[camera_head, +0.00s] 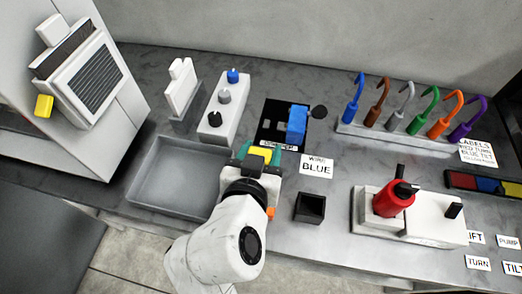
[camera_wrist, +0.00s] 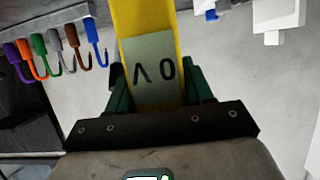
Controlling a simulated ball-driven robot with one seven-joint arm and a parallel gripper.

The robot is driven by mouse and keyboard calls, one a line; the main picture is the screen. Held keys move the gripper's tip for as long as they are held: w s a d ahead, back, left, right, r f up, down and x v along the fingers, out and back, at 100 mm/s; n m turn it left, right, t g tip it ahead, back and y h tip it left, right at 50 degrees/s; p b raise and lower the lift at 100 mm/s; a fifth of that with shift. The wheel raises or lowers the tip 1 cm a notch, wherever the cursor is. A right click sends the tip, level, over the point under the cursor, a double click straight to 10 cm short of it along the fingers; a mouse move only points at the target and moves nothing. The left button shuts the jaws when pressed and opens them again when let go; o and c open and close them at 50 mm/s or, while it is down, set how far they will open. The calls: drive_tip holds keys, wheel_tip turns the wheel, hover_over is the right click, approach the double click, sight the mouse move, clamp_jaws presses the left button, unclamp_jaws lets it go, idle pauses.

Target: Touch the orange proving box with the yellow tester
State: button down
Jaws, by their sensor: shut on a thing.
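My gripper (camera_head: 262,160), with green fingers, is shut on the yellow tester (camera_head: 262,153). In the wrist view the tester (camera_wrist: 148,18) is a yellow body between the fingers, with a grey face reading "0 V" upside down. Its far end runs out of the top of that view. In the head view the tester is close to the front edge of a black panel (camera_head: 270,128); I cannot tell whether they touch. A small orange patch (camera_head: 271,213) shows beside my wrist; I cannot tell whether it is the orange proving box. No other likely box shows.
A blue block (camera_head: 297,123) stands on the panel. A grey tray (camera_head: 180,205) lies left, and a black open box (camera_head: 310,208) right. Coloured hooks stand in a rack (camera_head: 400,139). A white unit with a red knob (camera_head: 393,200) is at right. A white three-knob unit (camera_head: 222,108) stands behind.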

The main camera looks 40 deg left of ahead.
drive_tip(key=shift+f+b, duration=0.5)
drive_tip(key=shift+f, duration=0.1)
idle(1.8)
drive_tip(key=shift+r+p, duration=3)
drive_tip(key=shift+r, duration=0.65)
